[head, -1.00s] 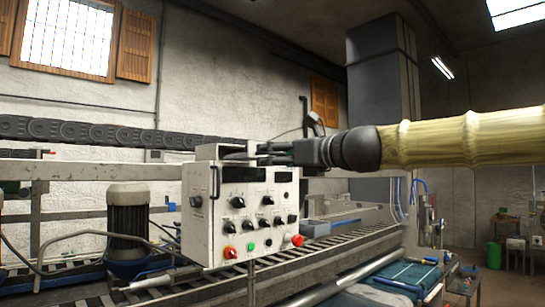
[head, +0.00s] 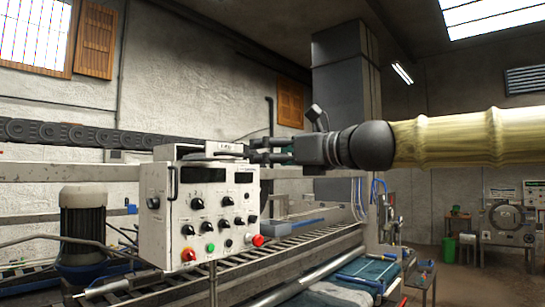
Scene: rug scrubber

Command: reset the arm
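My arm, in a pale yellow sleeve, reaches in from the right edge of the head view. My gripper (head: 256,150) points left, with its dark fingers spread apart and a gap between them. Nothing shows held between them. The fingertips appear at the upper right corner of a white control box (head: 208,212) with knobs, a red button and a green button. I cannot tell whether they touch the box or are only in line with it.
A roller conveyor (head: 300,254) runs behind and right of the box. A grey motor (head: 85,225) stands at the left. A dark pillar (head: 345,85) rises behind my gripper. A green bin (head: 449,249) and a machine (head: 508,222) stand far right.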

